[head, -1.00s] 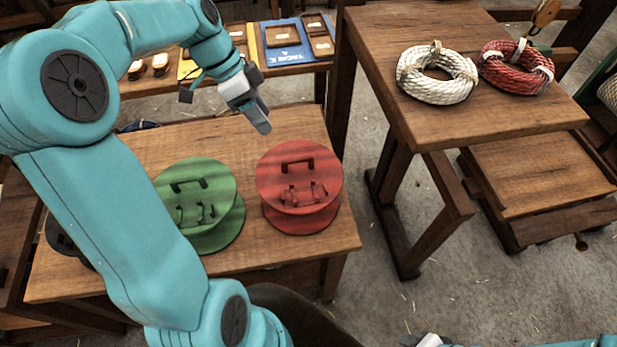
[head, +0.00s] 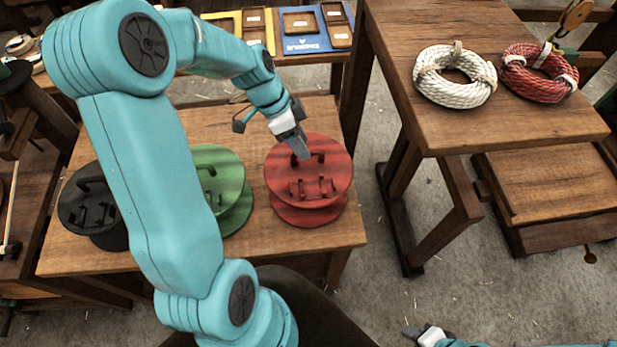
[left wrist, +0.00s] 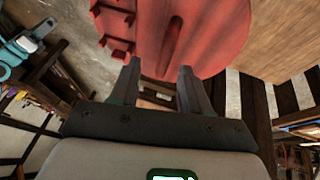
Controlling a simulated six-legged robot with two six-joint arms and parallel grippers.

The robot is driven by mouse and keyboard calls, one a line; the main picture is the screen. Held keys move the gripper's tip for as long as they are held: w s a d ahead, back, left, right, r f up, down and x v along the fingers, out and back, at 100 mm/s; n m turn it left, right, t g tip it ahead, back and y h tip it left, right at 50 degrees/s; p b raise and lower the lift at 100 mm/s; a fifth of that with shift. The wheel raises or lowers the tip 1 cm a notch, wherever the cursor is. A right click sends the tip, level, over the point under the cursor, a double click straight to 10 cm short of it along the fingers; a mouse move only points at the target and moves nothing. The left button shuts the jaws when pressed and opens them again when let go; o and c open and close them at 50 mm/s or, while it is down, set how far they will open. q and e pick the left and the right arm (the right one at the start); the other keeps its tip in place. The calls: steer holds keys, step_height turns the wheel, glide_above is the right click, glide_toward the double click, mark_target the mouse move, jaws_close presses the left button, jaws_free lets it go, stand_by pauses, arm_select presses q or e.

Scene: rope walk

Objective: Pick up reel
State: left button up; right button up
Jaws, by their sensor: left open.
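A red reel (head: 309,185) with a handle on its top disc stands on the wooden table. A green reel (head: 228,190) and a black reel (head: 93,205) stand to its left, both partly hidden by my left arm. My left gripper (head: 302,152) is over the far part of the red reel, close to its handle. In the left wrist view the open fingers (left wrist: 160,75) point at the red reel (left wrist: 205,35), with its dark handle ahead of and between them and nothing in their grasp. My right gripper (head: 418,333) shows only partly at the bottom edge.
A taller wooden table (head: 410,30) on the right holds a white rope coil (head: 455,92) and a red rope coil (head: 548,85). A shelf with blue and yellow trays (head: 305,43) is behind. Bare table top (head: 225,120) lies behind the reels.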

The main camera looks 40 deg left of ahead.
mark_target(308, 176)
arm_select(q)
steer(key=x, duration=0.2)
steer(key=p+x, duration=0.1)
steer(key=x, duration=0.1)
steer(key=shift+w+a+f, duration=0.1)
steer(key=shift+w+f, duration=0.1)
steer(key=shift+w, duration=0.2)
steer(key=shift+s+d+f, duration=0.1)
steer(key=shift+s+d, duration=0.1)
steer(key=shift+d, duration=0.05)
steer(key=shift+w+f, duration=0.1)
steer(key=shift+w+a+f, duration=0.1)
steer(key=shift+w+a, duration=0.05)
steer(key=shift+w, duration=0.05)
steer(key=shift+c, duration=0.9)
steer(key=c, duration=0.5)
steer(key=shift+s, duration=0.1)
jaws_close()
